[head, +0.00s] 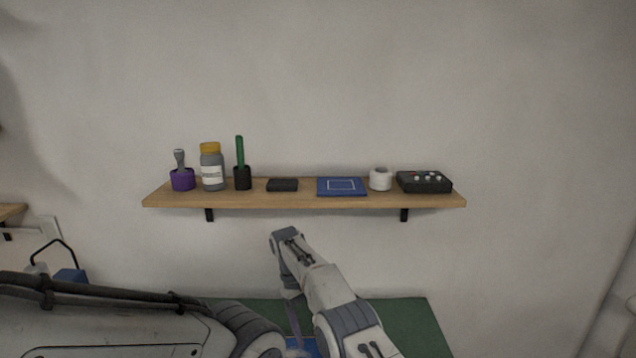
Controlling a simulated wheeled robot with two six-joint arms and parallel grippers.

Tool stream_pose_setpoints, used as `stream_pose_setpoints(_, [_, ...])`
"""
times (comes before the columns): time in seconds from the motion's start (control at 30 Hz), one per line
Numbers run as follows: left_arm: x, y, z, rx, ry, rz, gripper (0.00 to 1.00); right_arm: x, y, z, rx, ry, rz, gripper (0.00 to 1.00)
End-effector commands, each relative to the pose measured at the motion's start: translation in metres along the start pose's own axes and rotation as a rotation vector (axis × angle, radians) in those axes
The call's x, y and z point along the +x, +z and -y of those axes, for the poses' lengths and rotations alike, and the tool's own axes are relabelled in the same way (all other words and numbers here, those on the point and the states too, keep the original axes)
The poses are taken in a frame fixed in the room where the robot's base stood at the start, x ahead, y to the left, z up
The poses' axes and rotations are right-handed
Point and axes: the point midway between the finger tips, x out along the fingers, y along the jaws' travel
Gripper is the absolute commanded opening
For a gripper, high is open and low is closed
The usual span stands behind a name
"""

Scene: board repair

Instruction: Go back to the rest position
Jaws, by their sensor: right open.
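My right arm rises from the bottom edge, and its wrist bends below the shelf. My right gripper (294,318) hangs down from it over the green mat (405,322), partly hidden by my own arm links. It is open, and I see nothing held in it. My left arm crosses the lower left corner. Its gripper is not in view.
A wooden wall shelf (300,199) holds a purple pot (182,180), a yellow-capped bottle (212,172), a black cup (242,178) with a green tool, a black block (282,185), a blue board (341,187), a white roll (380,179) and a black control box (424,182).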

Motion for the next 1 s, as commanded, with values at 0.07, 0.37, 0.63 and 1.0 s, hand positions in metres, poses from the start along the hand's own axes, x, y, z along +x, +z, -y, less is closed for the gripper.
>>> stream_pose_setpoints(0.07, [0.0,0.0,0.0,0.0,0.0,0.0,0.54,0.002,0.0,-0.001,0.002,-0.001,0.001,0.7])
stream_pose_setpoints(0.37, [0.0,0.0,0.0,0.0,0.0,0.0,0.54,-0.008,0.006,-0.02,0.04,-0.008,-0.032,0.7])
stream_pose_setpoints(0.63, [0.0,0.0,0.0,0.0,0.0,0.0,0.54,-0.022,0.013,-0.037,0.089,-0.014,-0.084,0.7])
stream_pose_setpoints(1.0, [0.0,0.0,0.0,0.0,0.0,0.0,0.54,-0.046,0.07,-0.073,0.243,-0.034,-0.233,0.7])
